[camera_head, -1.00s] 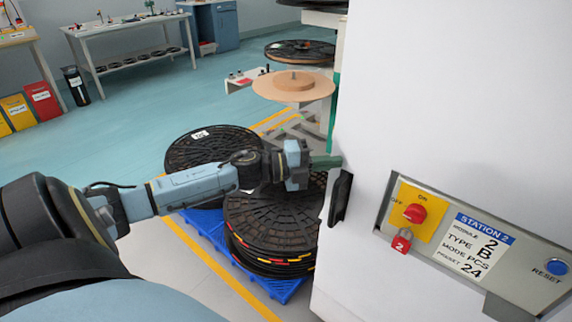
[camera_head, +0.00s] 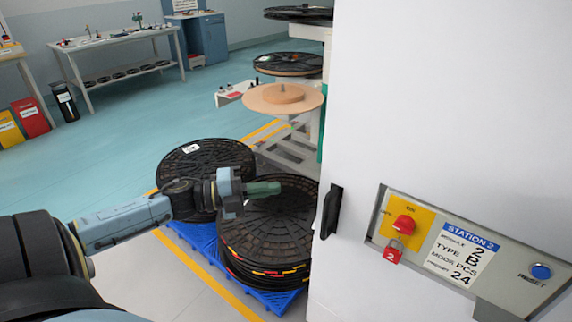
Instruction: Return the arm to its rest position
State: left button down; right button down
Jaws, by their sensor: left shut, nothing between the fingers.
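My left arm comes in from the lower left of the head view. My left gripper (camera_head: 262,190) is shut and empty, with its green fingers pointing right. In the picture it overlaps the top of the front stack of black reels (camera_head: 268,228); I cannot tell its height above them. It is apart from the white cabinet (camera_head: 440,100) and its black handle (camera_head: 332,211). My right gripper is not in view.
The black reels stand on a blue pallet (camera_head: 272,300), with another stack (camera_head: 205,155) behind. A station panel (camera_head: 470,254) with a red switch (camera_head: 404,225) and red padlock (camera_head: 391,252) is at right. Open floor (camera_head: 120,165) lies at left.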

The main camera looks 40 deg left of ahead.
pick_arm(q)
jog(key=shift+s+a, duration=0.1)
jog(key=a+f+n+t+y, duration=0.1)
jog(key=a+f+n+y, duration=0.25)
jog(key=f, duration=0.35)
jog(key=a+f+n+y, duration=0.3)
jog(key=a+f+n, duration=0.15)
jog(key=f, duration=0.25)
jog(key=s+f+n+g+y, duration=0.1)
jog(key=s+f+n+y, duration=0.25)
jog(key=f, duration=0.55)
jog(key=s+f+n+g+y, duration=0.2)
jog(key=s+f+n, duration=0.25)
jog(key=f, duration=0.35)
jog(key=s+d+f+n+g, duration=0.2)
jog(key=s+f, duration=0.4)
jog(key=f, duration=0.1)
jog(key=s+d+f+n+g, duration=0.2)
jog(key=s+d+f+g, duration=0.1)
jog(key=s+f, duration=0.35)
jog(key=s+d+f+n+g, duration=0.1)
jog(key=s+d+f+g, duration=0.2)
jog(key=s+d+f, duration=0.2)
jog(key=s+d+f+n+g, duration=0.2)
jog(key=s+d+f, duration=0.3)
jog(key=s+d, duration=0.3)
jog(key=s+g, duration=0.1)
jog(key=s, duration=0.3)
jog(key=shift+a+f, duration=0.1)
